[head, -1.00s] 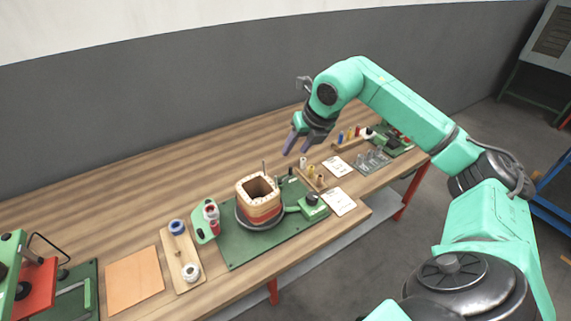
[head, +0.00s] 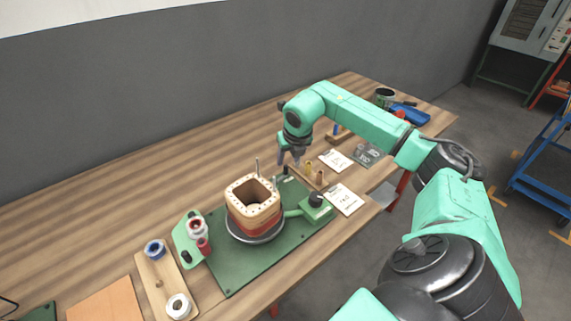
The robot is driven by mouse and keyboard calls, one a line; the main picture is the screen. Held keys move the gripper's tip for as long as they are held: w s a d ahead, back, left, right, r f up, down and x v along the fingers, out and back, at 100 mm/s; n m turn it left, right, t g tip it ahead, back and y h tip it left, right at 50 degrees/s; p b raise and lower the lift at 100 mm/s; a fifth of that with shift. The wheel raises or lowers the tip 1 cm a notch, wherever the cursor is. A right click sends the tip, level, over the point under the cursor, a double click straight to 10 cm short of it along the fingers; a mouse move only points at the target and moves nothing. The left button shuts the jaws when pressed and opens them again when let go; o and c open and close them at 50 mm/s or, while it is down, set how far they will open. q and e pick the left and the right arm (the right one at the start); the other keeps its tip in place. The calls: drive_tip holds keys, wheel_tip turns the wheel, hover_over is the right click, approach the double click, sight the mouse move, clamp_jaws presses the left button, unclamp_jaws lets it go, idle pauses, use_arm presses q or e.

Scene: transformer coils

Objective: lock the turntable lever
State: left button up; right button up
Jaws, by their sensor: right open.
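A cream-and-red square coil (head: 254,205) sits on the dark round turntable (head: 236,234) on a green base plate (head: 222,264). A small black-topped post (head: 285,172), perhaps the turntable lever, stands at the plate's back edge; it is too small to tell its setting. A green block with a black knob (head: 317,199) is at the plate's right end. My right gripper (head: 289,160) points down, open and empty, just above and behind the black-topped post. I cannot tell if they touch. My left gripper is out of view.
A thin upright rod (head: 258,167) rises behind the coil. A wooden rack with small bobbins (head: 310,170) stands close right of my right gripper. White cards (head: 345,199) lie to its right. A wooden board with spools (head: 160,273) lies left.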

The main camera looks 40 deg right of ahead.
sight(286, 166)
drive_tip(key=x, duration=0.6)
drive_tip(key=shift+p, duration=0.4)
clamp_jaws()
drive_tip(key=n+b, duration=0.1)
drive_tip(key=w+n+b, duration=0.1)
drive_tip(key=b, duration=0.1)
drive_tip(key=shift+a+f+y, duration=0.1)
drive_tip(key=shift+f+y, duration=0.2)
drive_tip(key=shift+y, duration=0.1)
drive_tip(key=shift+w+a+r+n+b, duration=0.1)
drive_tip(key=shift+w+n+b, duration=0.2)
drive_tip(key=shift+n, duration=0.3)
drive_tip(key=shift+w+a+r+n+y, duration=0.2)
drive_tip(key=shift+n+y, duration=0.4)
drive_tip(key=shift+n, duration=0.2)
unclamp_jaws()
